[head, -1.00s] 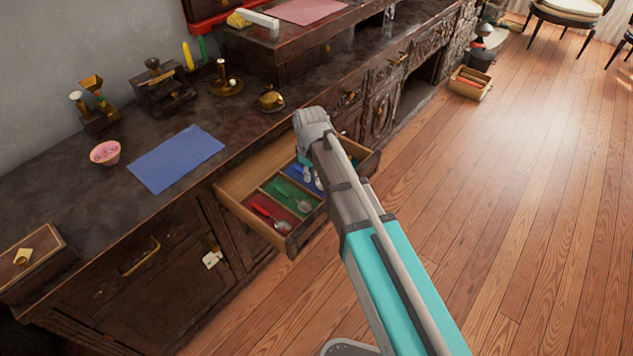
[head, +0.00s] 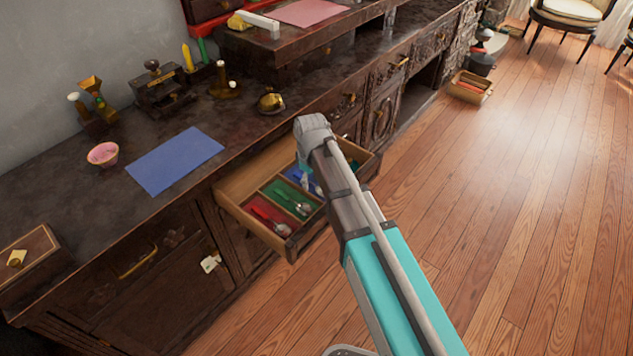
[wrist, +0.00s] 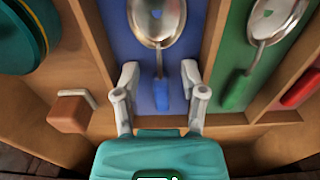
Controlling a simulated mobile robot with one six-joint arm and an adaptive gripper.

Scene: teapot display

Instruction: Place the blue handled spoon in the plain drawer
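The blue-handled spoon (wrist: 161,88) lies in the blue-floored compartment (wrist: 128,25) of the open drawer (head: 243,186). In the wrist view its metal bowl points up and its handle points toward my gripper. My gripper (wrist: 161,98) is open, with one finger on each side of the blue handle. No firm contact shows. In the head view my gripper (head: 304,172) reaches down into the drawer, and my arm hides much of the blue part. A plain wood section (wrist: 80,70) lies left of the blue compartment in the wrist view.
A green spoon (wrist: 238,92) and a red spoon (head: 266,216) lie in neighbouring compartments with raised wooden dividers. A reddish-brown block (wrist: 68,110) and a round teal thing (wrist: 22,38) are at the wrist view's left. The cabinet top (head: 60,205) stands above the drawer.

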